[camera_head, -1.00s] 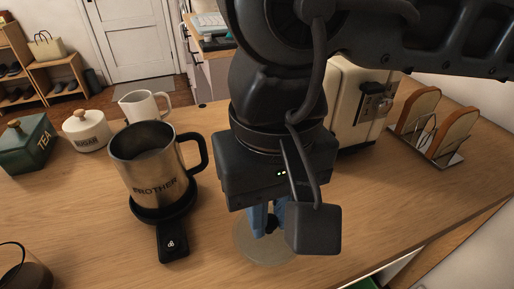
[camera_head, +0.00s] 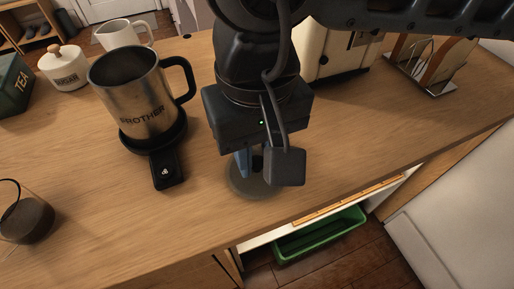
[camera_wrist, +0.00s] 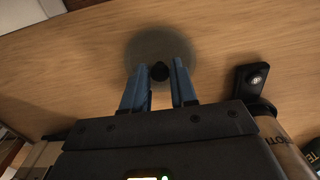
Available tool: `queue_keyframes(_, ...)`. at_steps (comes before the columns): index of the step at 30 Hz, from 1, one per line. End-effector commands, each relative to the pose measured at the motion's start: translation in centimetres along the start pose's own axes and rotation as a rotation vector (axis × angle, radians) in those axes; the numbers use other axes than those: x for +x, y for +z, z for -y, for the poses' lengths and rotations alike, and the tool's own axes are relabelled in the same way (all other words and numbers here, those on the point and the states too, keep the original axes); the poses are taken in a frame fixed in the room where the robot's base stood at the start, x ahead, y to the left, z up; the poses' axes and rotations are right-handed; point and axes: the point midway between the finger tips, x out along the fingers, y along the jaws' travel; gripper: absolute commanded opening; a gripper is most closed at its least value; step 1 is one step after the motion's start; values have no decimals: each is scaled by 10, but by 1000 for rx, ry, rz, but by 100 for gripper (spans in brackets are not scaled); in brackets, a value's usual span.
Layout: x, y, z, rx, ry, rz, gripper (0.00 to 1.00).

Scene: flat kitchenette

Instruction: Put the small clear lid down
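The small clear lid (camera_head: 238,184) is a round, see-through disc with a dark knob, low over the wooden counter near its front edge. My gripper (camera_head: 250,163) points down at it, its blue fingers on either side of the knob. In the wrist view the lid (camera_wrist: 160,42) lies beyond the fingertips, and my gripper (camera_wrist: 160,74) appears shut on the knob. The lid looks level. I cannot tell whether its underside touches the counter (camera_head: 90,215). Part of the lid is hidden behind my gripper in the head view.
A steel mug (camera_head: 143,105) stands on a black warmer (camera_head: 167,170) left of my gripper. A glass vessel (camera_head: 28,220) stands further left. A toaster (camera_head: 335,57) and toast rack (camera_head: 437,88) stand behind. A green bin (camera_head: 320,235) lies below the counter edge.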

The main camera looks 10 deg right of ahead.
Motion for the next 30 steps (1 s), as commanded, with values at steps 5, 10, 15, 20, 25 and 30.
queue_keyframes(5, 0, 0, 0, 0, 0, 0, 45)
queue_keyframes(10, 0, 0, 0, 0, 0, 0, 47)
queue_keyframes(15, -3, 0, 0, 0, -1, 1, 47)
queue_keyframes(20, -20, -1, 0, 0, 1, -4, 47)
queue_keyframes(25, -56, -1, 0, -2, 1, -4, 47)
queue_keyframes(30, -90, -1, 0, 0, 2, -3, 47)
